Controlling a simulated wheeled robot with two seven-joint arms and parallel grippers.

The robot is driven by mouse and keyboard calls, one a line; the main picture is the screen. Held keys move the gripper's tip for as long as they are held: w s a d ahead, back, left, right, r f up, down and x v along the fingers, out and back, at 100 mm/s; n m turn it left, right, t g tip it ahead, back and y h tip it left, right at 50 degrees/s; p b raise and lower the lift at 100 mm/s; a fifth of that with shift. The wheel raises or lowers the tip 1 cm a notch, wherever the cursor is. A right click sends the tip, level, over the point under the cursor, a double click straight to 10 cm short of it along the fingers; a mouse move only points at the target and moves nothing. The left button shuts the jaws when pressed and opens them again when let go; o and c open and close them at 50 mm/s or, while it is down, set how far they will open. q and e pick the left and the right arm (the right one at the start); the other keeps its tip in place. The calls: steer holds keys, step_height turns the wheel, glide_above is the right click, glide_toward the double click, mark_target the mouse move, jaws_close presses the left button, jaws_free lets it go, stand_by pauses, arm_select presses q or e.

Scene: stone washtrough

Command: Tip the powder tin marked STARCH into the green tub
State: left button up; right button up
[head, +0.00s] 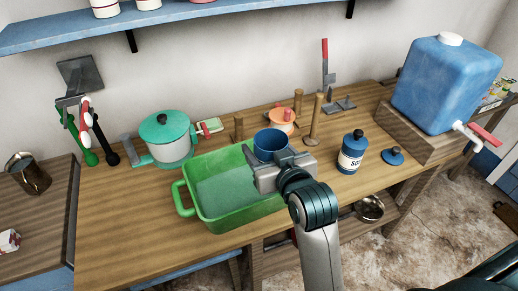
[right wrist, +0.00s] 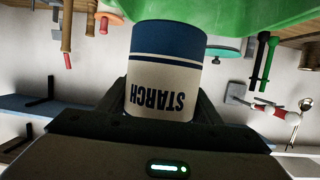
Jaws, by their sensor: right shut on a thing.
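The STARCH tin (right wrist: 165,80), white with a blue band, is held between the fingers of my right gripper (head: 278,166). In the head view its blue open top (head: 270,143) faces up and the tin looks about upright. Its contents cannot be made out. The label shows only in the right wrist view, upside down, as does the room around it. The green tub (head: 188,198) stands on the wooden worktop, and the tin is above its right part. The gripper hides part of the tub's right side. My left gripper is in neither view.
A blue and white tin with a partly readable "SO" label (head: 351,154) and a blue lid (head: 393,156) stand right of the tub. A green pot (head: 168,140) is behind left, wooden pegs (head: 315,120) behind. A big blue canister (head: 445,85) stands at right.

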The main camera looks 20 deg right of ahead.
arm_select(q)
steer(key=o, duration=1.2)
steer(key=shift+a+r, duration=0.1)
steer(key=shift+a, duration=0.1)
arm_select(e)
steer(key=shift+w+a+r, duration=0.1)
steer(key=shift+r, duration=0.05)
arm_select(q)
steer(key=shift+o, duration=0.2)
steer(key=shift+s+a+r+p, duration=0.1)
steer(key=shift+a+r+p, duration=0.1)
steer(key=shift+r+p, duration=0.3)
arm_select(e)
steer(key=shift+w+a+r+n+y, duration=0.15)
steer(key=shift+w+a+n+y, duration=0.15)
steer(key=shift+w+y, duration=0.15)
arm_select(q)
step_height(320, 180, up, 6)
steer(key=p, duration=0.6)
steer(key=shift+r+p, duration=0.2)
steer(key=shift+p, duration=0.15)
arm_select(e)
steer(key=w+d+f+n+g+y, duration=0.1)
steer(key=w+d+f+n+y, duration=0.1)
steer(key=w+f+n+y, duration=0.1)
steer(key=shift+w+d+f+n+y, duration=0.3)
steer(key=shift+w+f+y, duration=0.55)
steer(key=shift+f, duration=0.95)
